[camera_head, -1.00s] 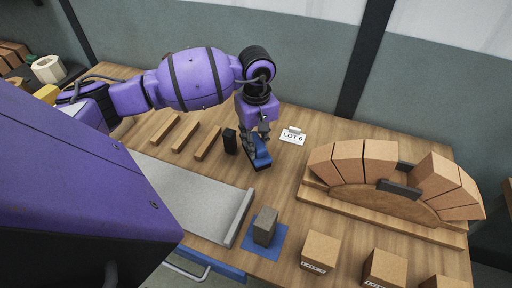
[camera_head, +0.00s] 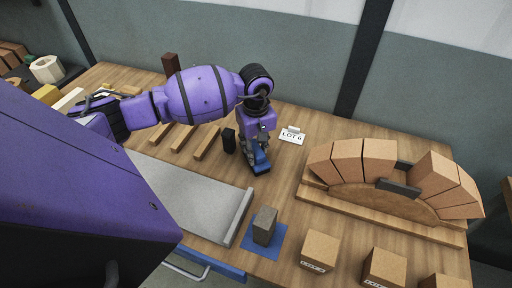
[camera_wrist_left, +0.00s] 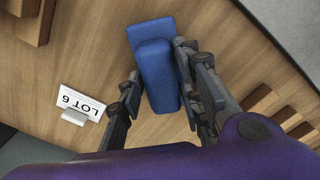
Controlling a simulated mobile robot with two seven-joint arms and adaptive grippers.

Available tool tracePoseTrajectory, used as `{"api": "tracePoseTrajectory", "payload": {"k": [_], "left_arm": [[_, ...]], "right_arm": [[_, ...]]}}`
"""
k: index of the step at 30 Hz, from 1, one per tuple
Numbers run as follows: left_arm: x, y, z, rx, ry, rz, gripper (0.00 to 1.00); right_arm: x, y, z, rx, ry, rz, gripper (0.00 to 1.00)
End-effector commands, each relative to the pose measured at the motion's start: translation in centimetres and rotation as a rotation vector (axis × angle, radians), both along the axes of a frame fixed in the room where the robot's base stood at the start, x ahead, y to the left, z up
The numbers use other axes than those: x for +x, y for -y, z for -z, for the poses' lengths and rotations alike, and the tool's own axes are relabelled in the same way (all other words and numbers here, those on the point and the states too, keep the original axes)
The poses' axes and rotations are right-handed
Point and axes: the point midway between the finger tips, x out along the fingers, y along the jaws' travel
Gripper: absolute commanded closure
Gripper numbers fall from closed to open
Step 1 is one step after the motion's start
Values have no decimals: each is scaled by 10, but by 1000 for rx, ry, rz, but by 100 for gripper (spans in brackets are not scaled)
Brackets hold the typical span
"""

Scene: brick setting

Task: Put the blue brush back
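The blue brush (camera_head: 261,161) is at the middle of the table, left of and in front of the LOT 6 card. My left gripper (camera_head: 257,147) is straight above it, pointing down, and hides its far part. In the left wrist view the blue brush (camera_wrist_left: 155,75) lies between the two fingers of my left gripper (camera_wrist_left: 157,62), one finger close along each side. Whether the fingers press on it cannot be told. The brush seems to be at table level. My right gripper is not in view.
The LOT 6 card (camera_head: 292,135) is to the right. A brick arch (camera_head: 400,185) fills the right side. A grey block (camera_head: 264,225) sits on a blue mat (camera_head: 277,240) in front. Wooden strips (camera_head: 208,143) lie at left.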

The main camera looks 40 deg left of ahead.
Motion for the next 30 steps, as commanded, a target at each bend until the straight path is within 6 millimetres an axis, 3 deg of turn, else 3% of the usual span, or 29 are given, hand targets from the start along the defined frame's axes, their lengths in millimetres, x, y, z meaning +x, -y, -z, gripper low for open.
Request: {"api": "tracePoseTrajectory", "payload": {"k": [10, 14, 30], "left_arm": [[-1, 0, 1, 1, -3, 0, 53], [0, -1, -8, 1, 1, -1, 53], [0, -1, -107, 2, -1, 0, 53]], "right_arm": [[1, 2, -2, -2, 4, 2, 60], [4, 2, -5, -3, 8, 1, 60], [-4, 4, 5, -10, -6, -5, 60]]}}
